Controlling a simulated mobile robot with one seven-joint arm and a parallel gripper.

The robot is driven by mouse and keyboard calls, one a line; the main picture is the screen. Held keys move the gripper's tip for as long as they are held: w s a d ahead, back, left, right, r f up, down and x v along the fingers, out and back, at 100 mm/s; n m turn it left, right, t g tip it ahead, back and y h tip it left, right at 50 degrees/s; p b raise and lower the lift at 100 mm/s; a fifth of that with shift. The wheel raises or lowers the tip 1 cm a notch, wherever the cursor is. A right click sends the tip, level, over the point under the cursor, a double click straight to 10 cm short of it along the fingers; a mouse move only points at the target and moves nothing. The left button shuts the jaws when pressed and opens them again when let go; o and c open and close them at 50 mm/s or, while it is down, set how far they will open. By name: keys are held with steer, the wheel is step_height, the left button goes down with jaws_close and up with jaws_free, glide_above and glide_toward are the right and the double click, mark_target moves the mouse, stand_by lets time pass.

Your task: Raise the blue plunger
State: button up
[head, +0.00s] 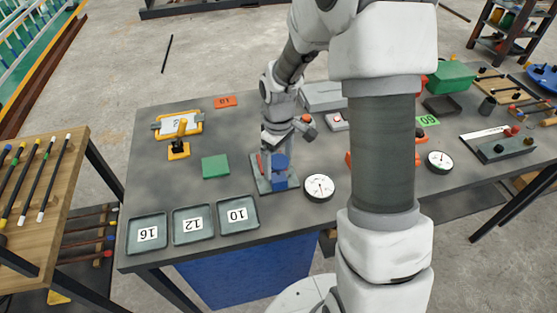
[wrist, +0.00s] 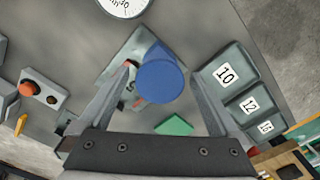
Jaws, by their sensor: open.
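The blue plunger (head: 280,162) stands on a grey base plate (head: 262,184) on the grey table. In the wrist view the blue plunger (wrist: 160,78) shows as a round blue top with a short cylinder side, seen from above. My gripper (wrist: 155,95) is open, with one finger on each side of the plunger and a visible gap to each. In the head view my gripper (head: 272,150) hangs over the base plate, close to the plunger. A small red part (head: 259,162) shows beside it. I cannot tell how high the plunger sits in its base.
A white dial gauge (head: 320,187) stands close to the right of the base. Trays marked 10 (head: 238,214), 12 (head: 193,224) and 16 (head: 148,233) line the near left edge. A green block (head: 215,166) lies to the left. Bare tabletop lies between them.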

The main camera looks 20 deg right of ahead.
jaws_close()
stand_by(0.5)
